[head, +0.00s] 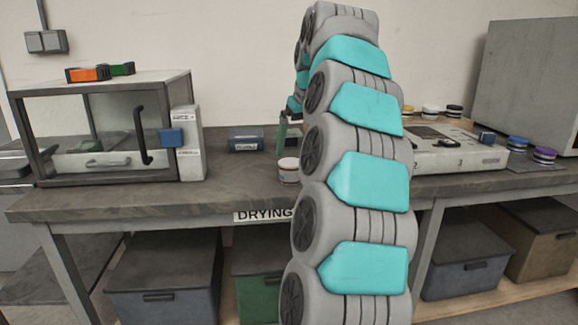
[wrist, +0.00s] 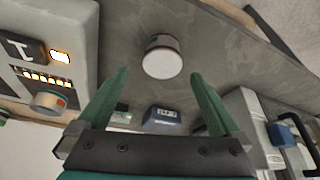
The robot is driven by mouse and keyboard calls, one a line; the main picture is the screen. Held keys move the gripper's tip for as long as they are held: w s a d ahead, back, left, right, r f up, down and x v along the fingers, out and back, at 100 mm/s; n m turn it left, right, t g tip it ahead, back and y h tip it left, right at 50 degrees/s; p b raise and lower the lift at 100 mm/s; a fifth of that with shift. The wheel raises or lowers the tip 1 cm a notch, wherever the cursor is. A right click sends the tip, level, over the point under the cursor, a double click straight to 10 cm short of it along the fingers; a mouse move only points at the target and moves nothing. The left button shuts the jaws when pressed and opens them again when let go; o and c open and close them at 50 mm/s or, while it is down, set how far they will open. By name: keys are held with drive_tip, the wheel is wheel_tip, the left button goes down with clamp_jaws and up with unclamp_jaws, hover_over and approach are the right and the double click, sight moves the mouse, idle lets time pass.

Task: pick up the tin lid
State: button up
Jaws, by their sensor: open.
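The small round tin (head: 288,172) stands upright on the workbench, left of my arm, with a pale top and a reddish band in the head view. In the wrist view its white lid (wrist: 162,63) faces the camera, ahead of the fingers and roughly midway between their lines. My gripper (wrist: 154,82) has its two green fingers spread wide with nothing between them. In the head view my gripper (head: 288,128) is above and behind the tin, apart from it and partly hidden by my arm.
A framed glass case (head: 105,128) stands at left, with orange and green blocks on top. A panelled device (head: 452,150) and several small tins are at right. The bench front (head: 120,200) is clear.

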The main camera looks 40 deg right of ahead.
sight(291, 162)
drive_tip(key=shift+w+a+p+x, duration=0.1)
drive_tip(key=shift+p+x, duration=0.1)
drive_tip(key=shift+x, duration=1.1)
drive_tip(key=shift+w+a+p+x, duration=0.1)
drive_tip(key=shift+p+x, duration=0.05)
drive_tip(key=shift+x, duration=1.15)
drive_tip(key=c, duration=1.2)
drive_tip(key=shift+c, duration=0.2)
drive_tip(key=shift+r, duration=0.15)
